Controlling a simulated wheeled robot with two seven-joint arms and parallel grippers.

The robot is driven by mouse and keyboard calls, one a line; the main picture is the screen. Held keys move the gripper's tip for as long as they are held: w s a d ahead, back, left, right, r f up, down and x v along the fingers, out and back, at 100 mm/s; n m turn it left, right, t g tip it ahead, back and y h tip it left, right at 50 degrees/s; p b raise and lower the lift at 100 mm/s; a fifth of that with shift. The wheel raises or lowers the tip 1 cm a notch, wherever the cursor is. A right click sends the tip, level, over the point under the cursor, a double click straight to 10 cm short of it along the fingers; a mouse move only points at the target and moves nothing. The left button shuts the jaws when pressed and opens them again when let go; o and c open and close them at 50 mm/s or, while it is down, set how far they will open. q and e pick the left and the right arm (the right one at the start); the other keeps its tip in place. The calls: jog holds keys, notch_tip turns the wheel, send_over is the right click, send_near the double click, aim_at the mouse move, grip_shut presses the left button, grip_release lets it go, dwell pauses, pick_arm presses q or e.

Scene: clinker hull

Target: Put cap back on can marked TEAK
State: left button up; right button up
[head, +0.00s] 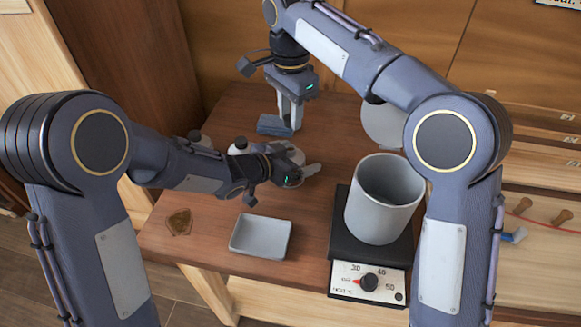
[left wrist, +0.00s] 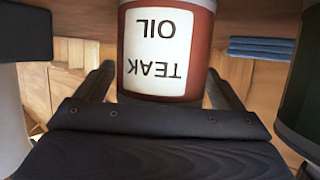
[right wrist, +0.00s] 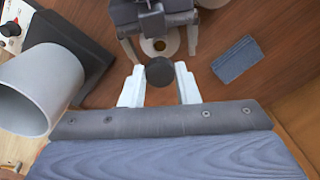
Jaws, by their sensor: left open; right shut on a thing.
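The can marked TEAK OIL (left wrist: 166,52) is red-brown with a white label, upside down in the left wrist view. My left gripper (head: 304,163) is open, its fingers on either side of the can; contact cannot be told. In the head view my left gripper largely hides the can. In the right wrist view the can's pale top shows a round, uncapped opening (right wrist: 158,46). My right gripper (head: 290,126) is shut on a dark round cap (right wrist: 160,71), held above and slightly to one side of that opening in the right wrist view. The exact height gap cannot be told.
A grey pot (head: 382,215) stands on a black hotplate (head: 341,270) at the right. A pale tray (head: 240,252) and a brown flat piece (head: 180,222) lie at the front. A folded blue cloth (right wrist: 237,59) lies beyond the can. Another whitish top (head: 240,146) shows behind my left arm.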

pick_arm(q)
jog(key=c, duration=1.5)
jog(key=shift+o, duration=0.2)
pick_arm(e)
send_over(290, 148)
jog(key=shift+f, duration=2.55)
jog(key=shift+f, duration=0.85)
jog(key=shift+f, duration=0.55)
pick_arm(q)
grip_shut()
pick_arm(e)
jog(key=o, duration=0.9)
